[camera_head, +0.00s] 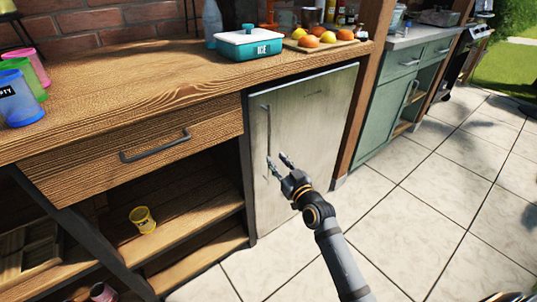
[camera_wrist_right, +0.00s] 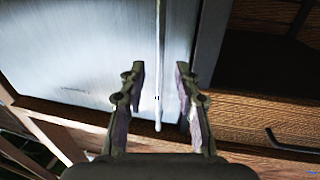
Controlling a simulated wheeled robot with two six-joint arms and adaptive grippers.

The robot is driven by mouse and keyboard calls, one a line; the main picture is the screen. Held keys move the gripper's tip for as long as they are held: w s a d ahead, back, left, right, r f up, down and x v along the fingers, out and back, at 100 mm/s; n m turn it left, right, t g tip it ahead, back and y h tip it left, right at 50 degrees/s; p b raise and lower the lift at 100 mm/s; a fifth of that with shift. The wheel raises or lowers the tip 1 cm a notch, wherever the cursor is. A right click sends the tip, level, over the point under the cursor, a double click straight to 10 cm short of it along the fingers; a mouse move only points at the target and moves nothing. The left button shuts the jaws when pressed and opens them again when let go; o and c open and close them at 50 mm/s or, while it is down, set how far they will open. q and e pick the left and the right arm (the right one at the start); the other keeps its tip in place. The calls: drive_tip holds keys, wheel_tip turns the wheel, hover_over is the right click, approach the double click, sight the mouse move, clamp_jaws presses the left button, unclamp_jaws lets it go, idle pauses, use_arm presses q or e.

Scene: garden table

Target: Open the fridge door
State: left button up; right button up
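The fridge door (camera_head: 315,125) is a grey metal panel under the wooden counter, and it is shut. Its thin vertical handle (camera_head: 267,128) runs along the door's left edge. My right gripper (camera_head: 278,163) is open in front of the door near the handle's lower end. In the right wrist view, the door (camera_wrist_right: 80,50) fills the upper left. The handle (camera_wrist_right: 158,70) shows there as a pale bar whose end lies between the two open fingers (camera_wrist_right: 160,95), with a gap on each side. My left gripper is not in view.
A wooden drawer (camera_head: 130,150) and open shelves with a yellow cup (camera_head: 143,220) stand left of the fridge. A teal ice box (camera_head: 249,43) and a fruit board (camera_head: 320,46) are on the counter. The tiled floor (camera_head: 420,210) is clear at right.

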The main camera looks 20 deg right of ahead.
sight(270, 152)
drive_tip(key=w, duration=0.4)
drive_tip(key=w+a+b, duration=0.1)
drive_tip(key=w, duration=0.1)
drive_tip(key=shift+w, duration=0.2)
clamp_jaws()
drive_tip(key=shift+f, duration=0.15)
idle(0.3)
